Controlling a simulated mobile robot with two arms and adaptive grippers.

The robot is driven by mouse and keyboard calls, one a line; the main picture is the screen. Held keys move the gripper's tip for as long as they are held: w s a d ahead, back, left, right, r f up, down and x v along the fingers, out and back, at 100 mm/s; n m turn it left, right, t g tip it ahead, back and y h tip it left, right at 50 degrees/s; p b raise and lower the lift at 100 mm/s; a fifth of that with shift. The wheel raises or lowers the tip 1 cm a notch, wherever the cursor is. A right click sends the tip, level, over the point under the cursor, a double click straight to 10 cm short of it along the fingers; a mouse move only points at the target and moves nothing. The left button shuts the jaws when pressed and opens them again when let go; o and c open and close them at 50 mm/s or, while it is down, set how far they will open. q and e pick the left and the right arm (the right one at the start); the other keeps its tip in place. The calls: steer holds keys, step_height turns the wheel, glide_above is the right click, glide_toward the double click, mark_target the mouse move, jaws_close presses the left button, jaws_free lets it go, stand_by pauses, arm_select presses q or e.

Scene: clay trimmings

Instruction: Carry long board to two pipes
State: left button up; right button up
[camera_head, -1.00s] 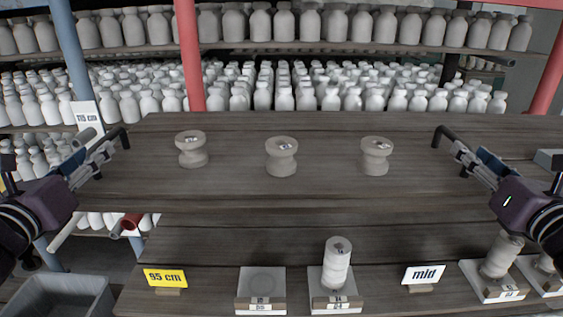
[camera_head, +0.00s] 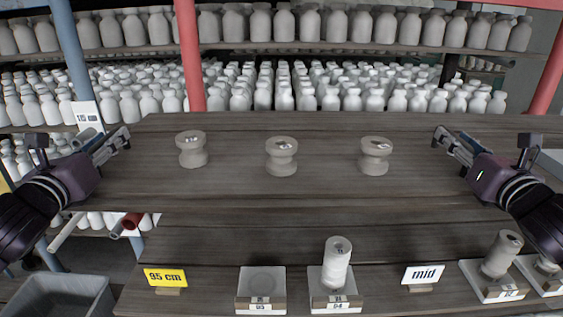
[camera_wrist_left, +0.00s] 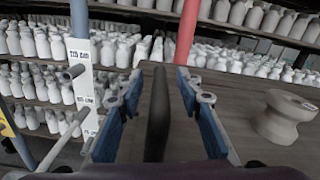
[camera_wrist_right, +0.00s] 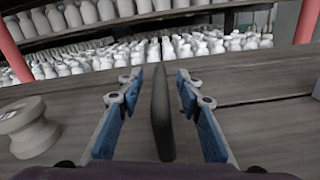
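A long dark wooden board (camera_head: 235,188) lies level across the middle of the head view with three clay spools on it. My left gripper (camera_head: 118,140) is at its left end and my right gripper (camera_head: 443,138) is towards its right side. In the left wrist view a dark bar (camera_wrist_left: 158,115) stands between the parted blue finger pads, with gaps on both sides. The right wrist view shows the same with another dark bar (camera_wrist_right: 160,115). An upper grey pipe (camera_head: 84,138) and a lower pale pipe (camera_head: 66,232) stick out at left, partly hidden by my left arm.
The clay spools (camera_head: 192,150), (camera_head: 282,157), (camera_head: 375,156) stand upright and apart. Below are a yellow "95 cm" sign (camera_head: 165,278), a "mid" sign (camera_head: 423,275) and white blocks with clay pieces. Bottle shelves fill the back.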

arm_select(q)
steer(key=shift+c, duration=0.5)
arm_select(e)
steer(key=shift+c, duration=0.5)
arm_select(q)
jaws_close()
arm_select(e)
jaws_close()
arm_select(q)
steer(key=shift+r, duration=0.2)
arm_select(e)
steer(key=shift+r, duration=0.2)
arm_select(q)
steer(key=shift+w, duration=0.1)
arm_select(e)
steer(key=shift+w, duration=0.1)
